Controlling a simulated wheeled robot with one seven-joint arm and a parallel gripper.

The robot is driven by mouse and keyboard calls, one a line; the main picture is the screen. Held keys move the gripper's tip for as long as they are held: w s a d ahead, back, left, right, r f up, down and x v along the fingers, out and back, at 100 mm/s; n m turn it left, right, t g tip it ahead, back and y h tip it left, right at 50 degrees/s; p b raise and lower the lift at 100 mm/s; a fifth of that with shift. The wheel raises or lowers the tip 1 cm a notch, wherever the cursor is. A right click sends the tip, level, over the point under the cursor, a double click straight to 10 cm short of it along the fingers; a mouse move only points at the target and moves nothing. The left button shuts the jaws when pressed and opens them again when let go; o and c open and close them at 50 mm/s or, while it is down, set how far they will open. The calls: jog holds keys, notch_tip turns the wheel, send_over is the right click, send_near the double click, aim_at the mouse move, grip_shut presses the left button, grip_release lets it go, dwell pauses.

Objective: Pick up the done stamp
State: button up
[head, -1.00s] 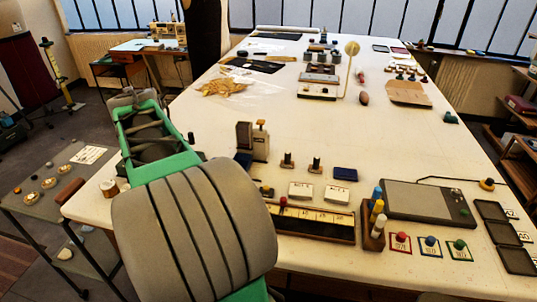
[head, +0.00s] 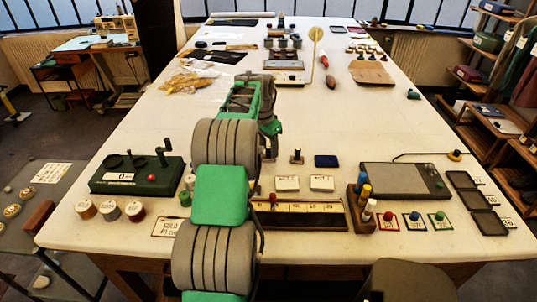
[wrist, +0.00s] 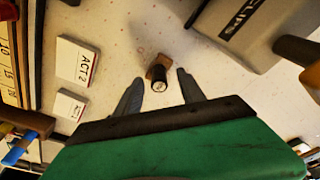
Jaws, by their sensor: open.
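A small stamp (wrist: 158,75) with a dark round handle end and a brown base stands on the white table in the wrist view. It lies between and just beyond the fingertips of my gripper (wrist: 159,82), which is open and empty. The fingers look apart from the stamp.
A large grey box (wrist: 245,28) with a dark label stands close at the upper right of the wrist view. White cards, one marked ACT 2 (wrist: 77,62), lie at the left. A marker rack (head: 362,205) and a grey tablet (head: 404,181) stand to the right.

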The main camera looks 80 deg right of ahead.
jog(key=shift+f, duration=0.15)
jog(key=shift+c, duration=0.2)
grip_shut()
dwell(0.3)
